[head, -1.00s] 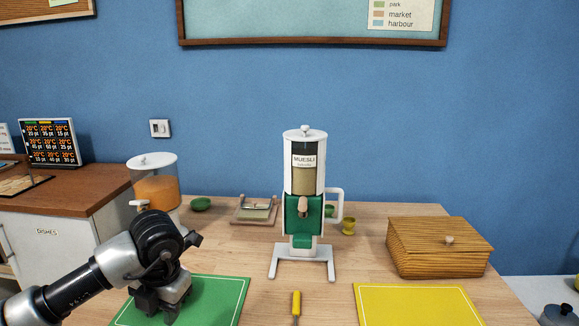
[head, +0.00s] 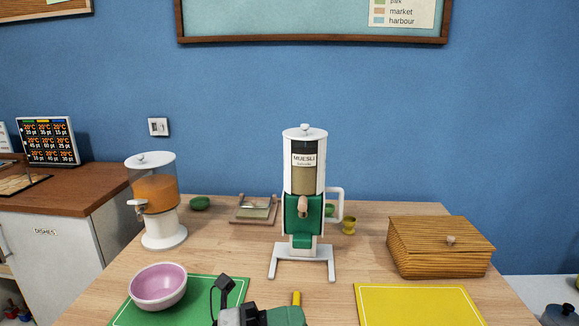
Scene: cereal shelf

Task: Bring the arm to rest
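My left arm's end (head: 243,314) shows at the bottom edge, just right of the green mat. It is mostly cut off by the frame, so I cannot tell whether its fingers are open or shut. A dark part of it stands up over the mat's right side. My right gripper is not in view. The muesli dispenser (head: 304,190) stands upright at the middle of the table.
A dispenser with orange contents (head: 155,195) stands at the left. Small green and yellow cups stand behind.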

